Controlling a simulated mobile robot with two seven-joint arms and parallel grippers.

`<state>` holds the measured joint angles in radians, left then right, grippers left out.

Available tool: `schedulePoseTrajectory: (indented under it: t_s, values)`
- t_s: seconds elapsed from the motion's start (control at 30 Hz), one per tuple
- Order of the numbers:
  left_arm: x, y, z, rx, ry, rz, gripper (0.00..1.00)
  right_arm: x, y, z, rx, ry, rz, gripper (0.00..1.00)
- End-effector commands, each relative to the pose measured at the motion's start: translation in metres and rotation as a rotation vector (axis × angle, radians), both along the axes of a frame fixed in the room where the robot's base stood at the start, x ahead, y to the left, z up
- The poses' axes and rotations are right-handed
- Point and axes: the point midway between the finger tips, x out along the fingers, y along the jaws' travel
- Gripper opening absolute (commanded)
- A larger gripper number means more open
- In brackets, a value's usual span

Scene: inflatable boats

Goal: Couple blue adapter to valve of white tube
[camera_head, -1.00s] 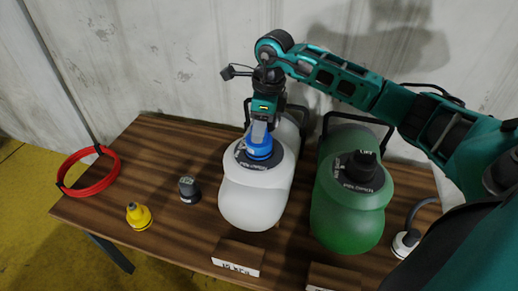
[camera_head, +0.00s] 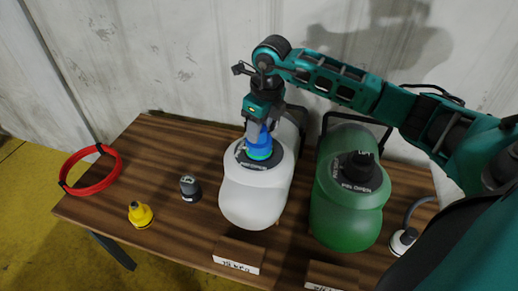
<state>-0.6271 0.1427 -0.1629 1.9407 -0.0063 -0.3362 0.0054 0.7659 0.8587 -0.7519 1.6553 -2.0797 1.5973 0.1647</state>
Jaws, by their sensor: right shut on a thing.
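The white tube (camera_head: 253,203) lies on the wooden table with a dark round valve patch near its far part. The blue adapter (camera_head: 259,146) stands upright over the valve of the white tube, with a green band near its base. My right gripper (camera_head: 261,130) comes down from above and is shut on the blue adapter. The gripper hides the upper part of the adapter and the valve opening, so I cannot tell how far it is seated. My left gripper is not in view.
A green tube (camera_head: 345,215) with a black cap (camera_head: 359,165) lies to the right. A grey adapter (camera_head: 190,188), a yellow adapter (camera_head: 140,214) and a red hose ring (camera_head: 91,185) are on the left. Wooden label blocks (camera_head: 238,257) stand at the front edge. A wall is behind.

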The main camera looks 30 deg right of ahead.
Motion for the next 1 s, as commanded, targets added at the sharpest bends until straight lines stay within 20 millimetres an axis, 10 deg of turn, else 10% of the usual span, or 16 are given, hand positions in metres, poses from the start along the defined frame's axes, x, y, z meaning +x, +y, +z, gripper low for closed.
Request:
schedulePoseTrajectory:
  t_s: [0.43, 0.47, 0.5, 0.77, 1.0]
  values:
    - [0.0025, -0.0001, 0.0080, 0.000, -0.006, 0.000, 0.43, 0.0006, -0.0001, 0.0009, 0.001, -0.003, -0.213, 0.08]
    - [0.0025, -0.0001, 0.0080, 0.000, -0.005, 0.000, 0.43, 0.0006, -0.0001, 0.0009, 0.001, -0.003, -0.213, 0.41]
    - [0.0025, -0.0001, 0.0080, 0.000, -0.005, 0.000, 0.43, 0.0006, -0.0001, 0.0009, 0.001, -0.003, -0.212, 0.45]
    - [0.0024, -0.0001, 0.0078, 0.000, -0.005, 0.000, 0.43, 0.0002, 0.0000, 0.0005, 0.000, -0.001, -0.211, 0.69]
    - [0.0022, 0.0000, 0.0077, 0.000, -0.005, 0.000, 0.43, 0.0000, 0.0000, 0.0008, 0.000, 0.000, -0.210, 0.69]
